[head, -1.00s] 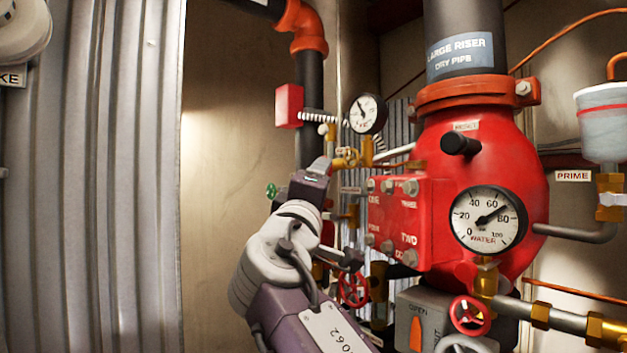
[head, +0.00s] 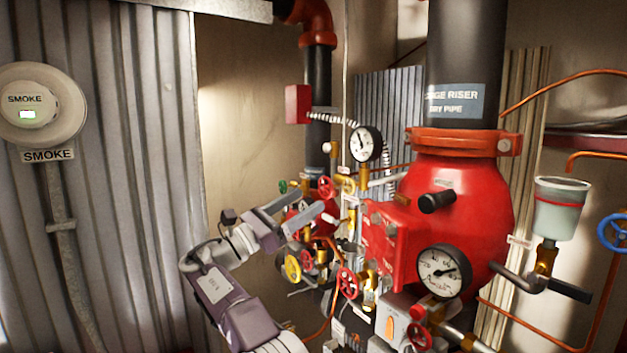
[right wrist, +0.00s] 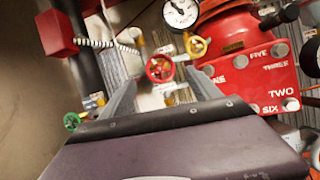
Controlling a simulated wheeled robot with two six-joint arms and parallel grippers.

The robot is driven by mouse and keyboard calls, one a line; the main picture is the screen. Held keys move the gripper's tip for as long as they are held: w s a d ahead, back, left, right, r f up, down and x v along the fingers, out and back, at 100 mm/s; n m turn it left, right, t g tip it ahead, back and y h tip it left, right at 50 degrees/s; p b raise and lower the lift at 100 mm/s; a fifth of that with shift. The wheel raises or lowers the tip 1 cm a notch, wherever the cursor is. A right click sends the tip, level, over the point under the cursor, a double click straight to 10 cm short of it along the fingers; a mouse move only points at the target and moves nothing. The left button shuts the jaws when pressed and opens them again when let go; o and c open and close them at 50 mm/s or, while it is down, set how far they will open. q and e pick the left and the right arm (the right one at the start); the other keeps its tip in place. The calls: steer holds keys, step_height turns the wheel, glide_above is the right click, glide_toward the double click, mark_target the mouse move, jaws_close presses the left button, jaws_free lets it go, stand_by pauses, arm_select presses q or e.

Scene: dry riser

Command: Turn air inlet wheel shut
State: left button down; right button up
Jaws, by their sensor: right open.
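My right gripper (head: 316,201) comes from below in the head view, with its two fingers apart and pointing right at a cluster of small valves. A red handwheel (head: 326,187) is just beyond the fingertips. In the right wrist view this red wheel (right wrist: 160,69) appears between the two open fingers (right wrist: 158,84), with nothing gripped; contact is not visible. No readable label shows which wheel is the air inlet. My left gripper is not in view.
The big red valve body (head: 460,205) with a water gauge (head: 444,271) stands to the right. Lower yellow (head: 293,268) and red (head: 347,283) wheels crowd below the gripper. A small gauge (head: 365,143) is above right. Corrugated wall (head: 130,150) and open space are left.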

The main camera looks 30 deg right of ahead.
mark_target(323, 189)
steer(key=p+x, duration=0.1)
steer(key=x, duration=0.2)
steer(key=p+x, duration=0.1)
steer(key=x, duration=0.2)
steer(key=shift+s+d+r+p, duration=0.1)
steer(key=shift+d+r+p, duration=0.15)
steer(key=shift+r+p, duration=0.1)
steer(key=shift+d, duration=0.25)
